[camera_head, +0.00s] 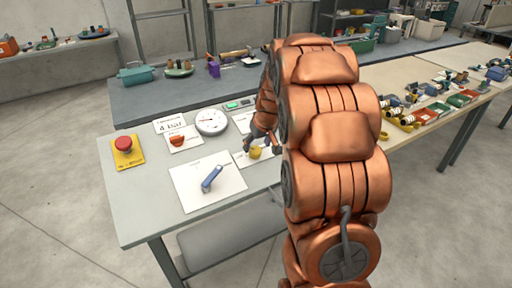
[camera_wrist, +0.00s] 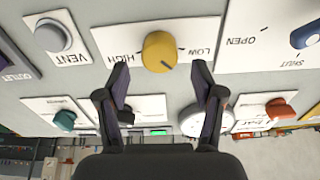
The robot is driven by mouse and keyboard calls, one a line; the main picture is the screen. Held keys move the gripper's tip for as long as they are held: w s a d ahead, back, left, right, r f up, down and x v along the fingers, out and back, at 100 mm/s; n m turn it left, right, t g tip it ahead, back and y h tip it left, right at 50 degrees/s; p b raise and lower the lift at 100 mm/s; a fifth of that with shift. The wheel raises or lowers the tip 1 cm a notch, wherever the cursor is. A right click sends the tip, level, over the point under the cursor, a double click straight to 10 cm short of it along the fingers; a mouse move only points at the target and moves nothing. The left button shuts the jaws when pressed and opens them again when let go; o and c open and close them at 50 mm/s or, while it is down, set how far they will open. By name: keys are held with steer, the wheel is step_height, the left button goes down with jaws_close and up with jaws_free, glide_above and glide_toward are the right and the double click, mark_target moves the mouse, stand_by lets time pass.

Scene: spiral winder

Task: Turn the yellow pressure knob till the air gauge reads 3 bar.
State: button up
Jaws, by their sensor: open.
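The yellow knob (camera_head: 256,152) sits on a white card on the grey bench. In the wrist view the yellow knob (camera_wrist: 160,50) lies between the words HIGH and LOW, with a short dark mark on its card. My gripper (camera_wrist: 161,76) is open and empty, its two fingertips on either side of the knob, apart from it. In the head view my gripper (camera_head: 262,140) is close to the knob and partly hidden by my arm. The round white air gauge (camera_head: 211,121) stands behind and left of the knob; its needle is too small to read. My right finger partly covers the gauge (camera_wrist: 190,122) in the wrist view.
A blue lever (camera_head: 212,178), an orange knob (camera_head: 177,140) and a red stop button (camera_head: 124,144) are on the bench. A grey VENT knob (camera_wrist: 52,35) and a teal knob (camera_wrist: 65,120) are near my gripper.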

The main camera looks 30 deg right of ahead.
mark_target(257, 149)
steer(key=shift+p+x, duration=0.4)
steer(key=shift+x, duration=1.4)
steer(key=shift+c, duration=0.4)
steer(key=shift+d, duration=0.1)
steer(key=c, duration=1.1)
steer(key=shift+o, duration=0.2)
steer(key=m+b, duration=0.2)
steer(key=m, duration=0.1)
steer(key=shift+f+m, duration=0.1)
steer(key=shift+m, duration=0.3)
steer(key=shift+s+m+g+h+b, duration=0.15)
steer(key=shift+m+g+h+b, duration=0.25)
steer(key=shift+m, duration=1.8)
